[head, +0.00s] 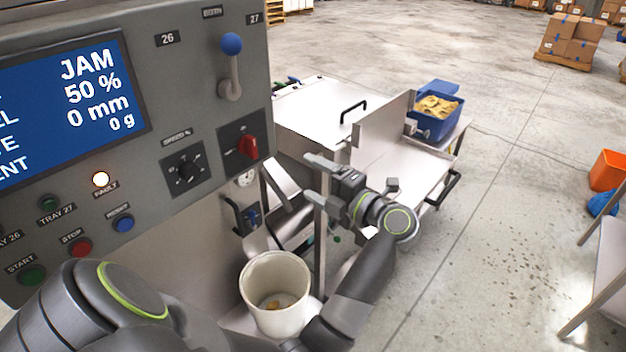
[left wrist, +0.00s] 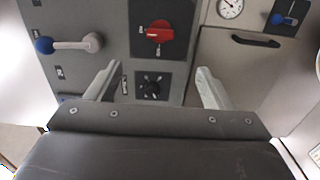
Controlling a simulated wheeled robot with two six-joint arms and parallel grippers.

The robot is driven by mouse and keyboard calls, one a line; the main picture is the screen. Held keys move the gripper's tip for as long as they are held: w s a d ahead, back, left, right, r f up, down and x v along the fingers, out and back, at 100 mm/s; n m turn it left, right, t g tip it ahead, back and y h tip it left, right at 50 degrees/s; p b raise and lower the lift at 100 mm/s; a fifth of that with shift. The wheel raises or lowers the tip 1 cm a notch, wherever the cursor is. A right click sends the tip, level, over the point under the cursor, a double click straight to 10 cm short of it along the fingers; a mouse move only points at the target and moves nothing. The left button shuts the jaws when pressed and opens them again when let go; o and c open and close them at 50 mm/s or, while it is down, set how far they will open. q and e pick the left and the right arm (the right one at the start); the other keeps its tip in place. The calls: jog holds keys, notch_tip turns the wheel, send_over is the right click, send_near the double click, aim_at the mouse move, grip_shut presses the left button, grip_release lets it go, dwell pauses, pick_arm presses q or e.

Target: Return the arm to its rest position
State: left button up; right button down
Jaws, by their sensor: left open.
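My left arm comes in along the bottom of the head view, bends up at the right, and points its left gripper (head: 312,176) back toward the machine's front. The gripper is open and empty, in the air to the right of the red switch (head: 248,147). In the left wrist view the two fingers of the gripper (left wrist: 157,86) stand wide apart, with the grey control panel (left wrist: 120,20) beyond them and nothing between them held. The red switch (left wrist: 159,32) and a blue-knobbed lever (left wrist: 70,45) show there. My right gripper is not in view.
The panel's screen (head: 70,105) reads JAM, and the FAULT lamp (head: 101,179) glows. A steel bench, a blue bin (head: 436,122) of yellowish pieces and open concrete floor lie beyond.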

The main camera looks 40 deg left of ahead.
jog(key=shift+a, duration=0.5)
